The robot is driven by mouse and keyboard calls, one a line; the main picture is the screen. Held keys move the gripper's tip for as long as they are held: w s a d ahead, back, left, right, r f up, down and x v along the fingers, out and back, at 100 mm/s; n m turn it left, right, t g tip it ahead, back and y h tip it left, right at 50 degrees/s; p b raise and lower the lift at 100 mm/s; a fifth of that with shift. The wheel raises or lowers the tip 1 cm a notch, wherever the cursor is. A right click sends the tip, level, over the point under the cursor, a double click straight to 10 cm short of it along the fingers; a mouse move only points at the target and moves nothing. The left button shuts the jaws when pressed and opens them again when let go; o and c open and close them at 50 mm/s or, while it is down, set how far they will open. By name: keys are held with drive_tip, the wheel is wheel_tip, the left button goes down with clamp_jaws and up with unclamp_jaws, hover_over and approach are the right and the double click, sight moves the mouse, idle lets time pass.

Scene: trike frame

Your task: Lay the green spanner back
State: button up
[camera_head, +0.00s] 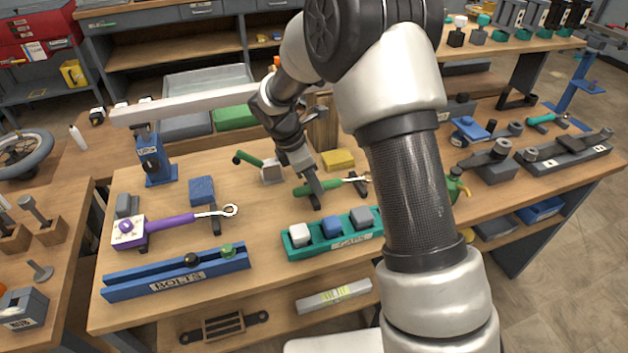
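The green spanner (331,185) lies roughly level over the bench, left of my arm's thick dark link. Its green handle points left and its metal end (363,180) points right, beside a dark upright piece (353,188). My gripper (315,195) reaches down from the upper left, and a dark finger crosses in front of the green handle. The other finger is not clearly visible, so I cannot tell whether the fingers are closed on the handle. I also cannot tell whether the spanner touches the dark piece.
A green CAPS tray (298,253) stands in front. A blue BOLTS rail (130,290) and a purple-handled spanner (172,221) are to the left. A green-handled tool (248,158) and a yellow block (338,160) lie behind. A blue post (155,160) stands at back left.

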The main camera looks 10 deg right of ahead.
drive_tip(key=o, duration=0.4)
drive_tip(key=p+v, duration=0.3)
drive_tip(key=v, duration=1.4)
drive_tip(key=shift+r, duration=0.25)
